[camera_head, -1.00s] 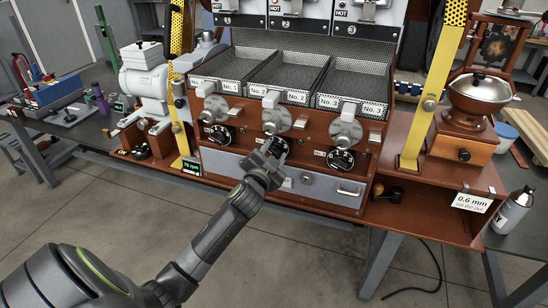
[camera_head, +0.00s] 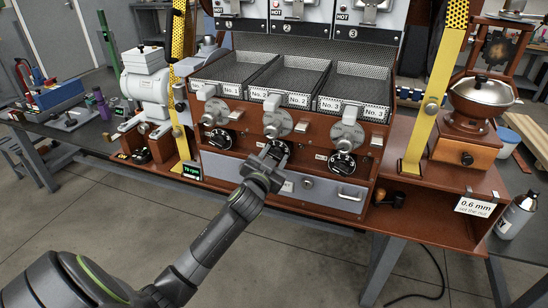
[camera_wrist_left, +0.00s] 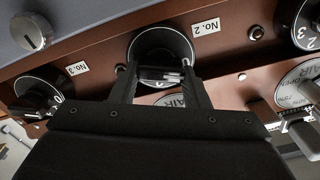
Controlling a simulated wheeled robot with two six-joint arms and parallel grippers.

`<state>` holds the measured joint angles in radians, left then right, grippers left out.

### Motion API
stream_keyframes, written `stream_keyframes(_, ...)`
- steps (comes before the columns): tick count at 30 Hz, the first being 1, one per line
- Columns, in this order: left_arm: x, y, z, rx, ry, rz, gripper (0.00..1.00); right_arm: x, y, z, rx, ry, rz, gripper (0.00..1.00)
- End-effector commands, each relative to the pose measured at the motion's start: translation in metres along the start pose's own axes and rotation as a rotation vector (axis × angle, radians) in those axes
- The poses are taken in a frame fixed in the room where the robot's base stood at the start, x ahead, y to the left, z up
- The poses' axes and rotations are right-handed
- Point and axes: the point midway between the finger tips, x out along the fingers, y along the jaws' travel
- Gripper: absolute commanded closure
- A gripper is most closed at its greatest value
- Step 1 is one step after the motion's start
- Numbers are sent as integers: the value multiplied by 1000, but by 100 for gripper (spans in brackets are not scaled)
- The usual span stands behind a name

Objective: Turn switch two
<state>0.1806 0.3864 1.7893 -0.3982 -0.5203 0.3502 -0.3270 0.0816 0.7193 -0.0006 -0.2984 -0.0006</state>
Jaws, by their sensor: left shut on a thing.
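Switch two is a round black knob (camera_head: 279,149) with a pale scale, under the No. 2 tray on the brown roaster front. It also shows in the left wrist view (camera_wrist_left: 161,42), upside down, beside a "No. 2" label (camera_wrist_left: 205,26). My left gripper (camera_head: 271,161) reaches it from the front and covers its lower part in the head view. In the left wrist view its two fingers (camera_wrist_left: 160,82) stand on either side of the knob's grip bar, shut on it. The exact pointer position is hidden. My right gripper is not in view.
Black knobs one (camera_head: 220,138) and three (camera_head: 342,163) sit on either side. Grey air dials (camera_head: 277,122) with pale handles are just above. A grey drawer (camera_head: 235,174) lies below, and yellow perforated posts (camera_head: 424,120) flank the machine.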

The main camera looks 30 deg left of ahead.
Motion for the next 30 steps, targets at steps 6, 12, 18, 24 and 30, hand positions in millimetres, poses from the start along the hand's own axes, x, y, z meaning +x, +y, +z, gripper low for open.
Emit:
stream_keyframes(6, 0, 1, 2, 0, -5, 1, 41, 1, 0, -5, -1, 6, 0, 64)
stream_keyframes(12, 0, 0, 1, 1, -3, 0, 36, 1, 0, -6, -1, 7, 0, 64)
stream_keyframes(18, -4, 0, 1, 1, -2, 0, 36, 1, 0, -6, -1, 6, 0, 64)
stream_keyframes(24, -30, 0, 2, 1, -2, 1, 36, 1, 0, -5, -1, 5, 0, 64)
stream_keyframes(30, -73, 1, 2, -1, -4, 1, 36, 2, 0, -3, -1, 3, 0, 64)
